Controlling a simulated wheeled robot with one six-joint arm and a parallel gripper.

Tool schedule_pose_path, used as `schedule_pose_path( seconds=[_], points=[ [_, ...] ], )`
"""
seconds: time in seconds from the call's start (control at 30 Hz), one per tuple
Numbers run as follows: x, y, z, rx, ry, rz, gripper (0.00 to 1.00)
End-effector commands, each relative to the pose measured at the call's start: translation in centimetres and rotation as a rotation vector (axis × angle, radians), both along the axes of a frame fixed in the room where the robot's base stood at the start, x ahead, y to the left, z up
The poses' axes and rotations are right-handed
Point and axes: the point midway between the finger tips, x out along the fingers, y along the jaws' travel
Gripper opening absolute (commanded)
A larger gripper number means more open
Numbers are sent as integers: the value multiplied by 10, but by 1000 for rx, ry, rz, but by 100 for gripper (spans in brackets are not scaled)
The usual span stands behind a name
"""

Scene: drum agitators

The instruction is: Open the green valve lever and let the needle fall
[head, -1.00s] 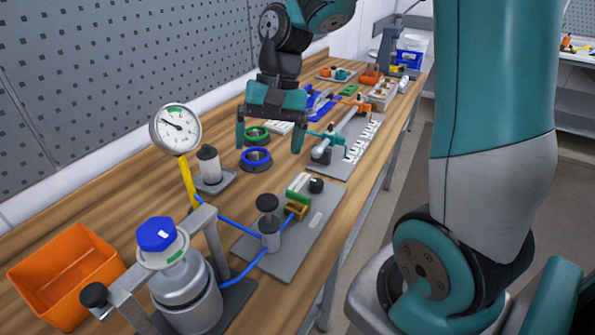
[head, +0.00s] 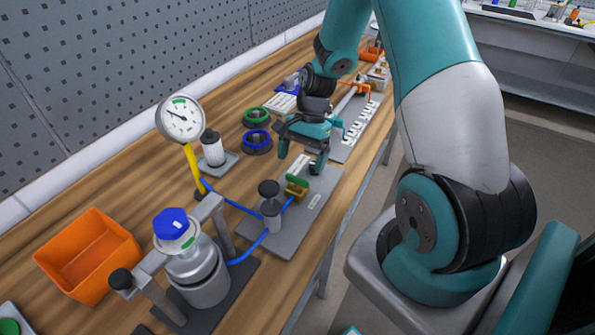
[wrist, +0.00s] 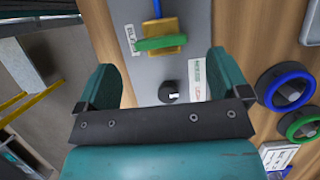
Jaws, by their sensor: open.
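The green valve lever (head: 297,181) sits on a brass valve body (head: 296,194) on a grey plate. In the wrist view the lever (wrist: 160,43) lies crosswise to the blue tube, above the gap between my fingers. My gripper (head: 300,160) is open and empty, just beyond and above the lever, with no visible contact. Both fingers show in the wrist view (wrist: 160,80). The round gauge (head: 181,119) stands on a yellow stem at the left; its thin dark needle points up and left, below a green band.
A black knob (wrist: 169,92) sits on the plate near the valve. A black-topped post (head: 270,200) stands left of the valve. Blue and green rings (head: 257,141), a clamped metal vessel (head: 200,270) and an orange bin (head: 90,255) stand on the bench. Its front edge is close.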

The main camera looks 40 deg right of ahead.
Motion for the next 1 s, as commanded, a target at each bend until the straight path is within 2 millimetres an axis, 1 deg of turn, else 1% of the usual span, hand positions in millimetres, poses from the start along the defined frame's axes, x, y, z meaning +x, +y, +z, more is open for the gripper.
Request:
schedule_pose_path(
  seconds=[0.1, 0.2, 0.3, 0.43, 0.67, 0.7, 0.77, 0.8, 0.87, 0.9, 1.0],
  points=[
    [-4, 9, -19, 2, 3, 2, 94],
    [-5, 13, -32, 2, 3, 1, 94],
    [-6, 16, -40, 1, 0, 0, 94],
    [-6, 18, -44, 0, -1, 1, 94],
    [-6, 17, -45, 0, -2, 1, 94],
    [-6, 17, -45, 0, -2, 1, 84],
    [-6, 17, -44, 0, -2, 1, 71],
    [-6, 17, -44, 0, -2, 1, 61],
    [-6, 17, -44, 0, -1, 0, 48],
    [-6, 17, -44, 0, -1, 0, 44],
    [-6, 17, -44, 0, -1, 1, 44]
  ],
)
